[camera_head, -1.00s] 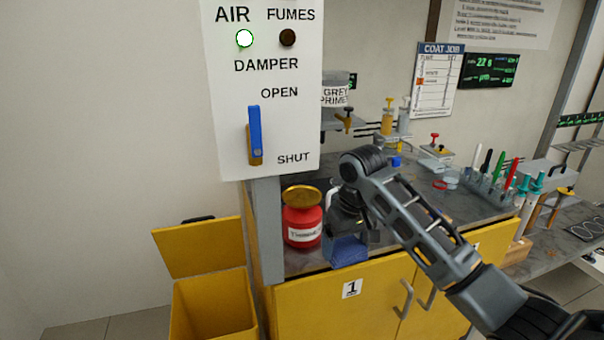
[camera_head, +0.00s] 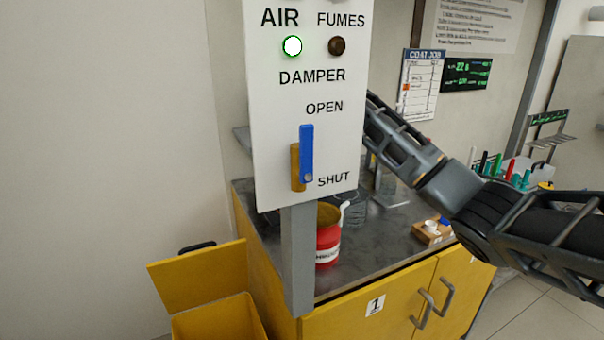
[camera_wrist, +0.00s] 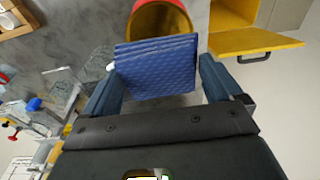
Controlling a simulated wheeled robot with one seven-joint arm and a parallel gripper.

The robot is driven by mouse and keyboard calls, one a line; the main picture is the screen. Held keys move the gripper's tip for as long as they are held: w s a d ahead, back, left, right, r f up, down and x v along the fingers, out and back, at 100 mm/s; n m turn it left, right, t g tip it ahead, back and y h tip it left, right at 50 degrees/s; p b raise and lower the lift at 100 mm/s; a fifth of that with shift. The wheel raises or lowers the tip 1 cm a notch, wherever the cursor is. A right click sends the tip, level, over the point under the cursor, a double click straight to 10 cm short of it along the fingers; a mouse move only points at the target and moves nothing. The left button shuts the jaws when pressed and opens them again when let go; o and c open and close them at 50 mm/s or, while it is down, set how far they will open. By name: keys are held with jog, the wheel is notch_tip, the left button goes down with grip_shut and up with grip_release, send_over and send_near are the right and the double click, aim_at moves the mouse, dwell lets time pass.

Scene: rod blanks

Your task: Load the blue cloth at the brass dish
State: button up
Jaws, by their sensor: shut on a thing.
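The blue cloth (camera_wrist: 155,68) is a folded, quilted pad held between the two fingers of my gripper (camera_wrist: 158,72) in the wrist view. My gripper is shut on it. The red can (camera_head: 328,252) stands on the bench with the brass dish (camera_head: 328,214) on top, partly covered by the damper panel. In the wrist view the brass dish (camera_wrist: 160,22) lies just beyond the cloth, whose far edge overlaps it in the picture; I cannot tell whether they touch. In the head view the gripper and cloth are hidden behind the panel.
The damper panel (camera_head: 325,95) and its grey post (camera_head: 298,260) stand in front of the bench. An open yellow bin (camera_head: 215,318) is at lower left. A small wooden tray (camera_head: 432,232) sits right of the can. Bare bench top lies between them.

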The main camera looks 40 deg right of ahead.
aim_at(319, 214)
jog(key=shift+a+f+b, duration=0.1)
jog(key=shift+f+b, duration=2.75)
jog(key=shift+f, duration=0.15)
jog(key=shift+f, duration=1.1)
jog(key=shift+p, duration=0.35)
dwell(1.9)
notch_tip(319, 214, up, 7)
jog(key=p, duration=0.7)
dwell(0.4)
